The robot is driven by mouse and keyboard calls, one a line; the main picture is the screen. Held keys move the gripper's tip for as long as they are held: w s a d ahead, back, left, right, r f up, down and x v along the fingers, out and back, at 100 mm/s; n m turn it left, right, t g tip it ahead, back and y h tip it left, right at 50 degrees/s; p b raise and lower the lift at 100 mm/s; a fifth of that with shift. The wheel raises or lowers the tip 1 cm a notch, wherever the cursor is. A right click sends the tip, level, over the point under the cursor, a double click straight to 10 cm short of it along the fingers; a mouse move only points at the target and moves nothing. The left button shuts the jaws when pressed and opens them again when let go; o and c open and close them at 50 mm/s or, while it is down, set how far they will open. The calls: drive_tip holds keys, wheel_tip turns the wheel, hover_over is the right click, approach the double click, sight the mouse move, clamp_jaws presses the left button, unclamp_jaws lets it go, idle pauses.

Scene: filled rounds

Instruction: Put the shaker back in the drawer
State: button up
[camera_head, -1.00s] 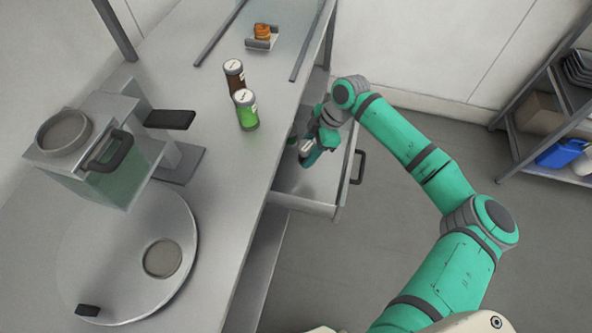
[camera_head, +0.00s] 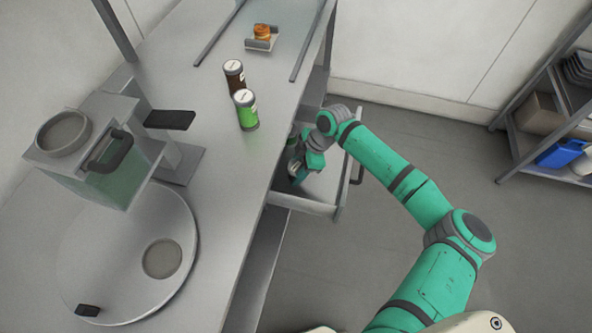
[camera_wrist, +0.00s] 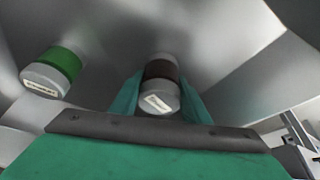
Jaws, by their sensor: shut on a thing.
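My gripper (camera_wrist: 162,100) is shut on a shaker (camera_wrist: 160,72) with a dark brown band and a pale labelled cap, a teal finger on each side of it. In the head view my gripper (camera_head: 299,172) is down inside the open drawer (camera_head: 318,207), and the held shaker is mostly hidden by it. I cannot tell whether the shaker touches the drawer floor. A green shaker with a pale cap (camera_wrist: 52,72) shows to the left in the wrist view, apart from the held one; it seems to stand in the drawer.
A brown shaker (camera_head: 234,76) and a green shaker (camera_head: 246,112) stand on the counter (camera_head: 215,190) left of the drawer. A machine with a round plate (camera_head: 110,275) fills the near counter. The drawer handle (camera_head: 357,172) is on its right. A shelf rack (camera_head: 512,150) stands far right.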

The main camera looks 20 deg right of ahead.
drive_tip(key=shift+f, duration=0.1)
drive_tip(key=o, duration=1.1)
drive_tip(key=v, duration=1.2)
drive_tip(key=shift+a, duration=0.15)
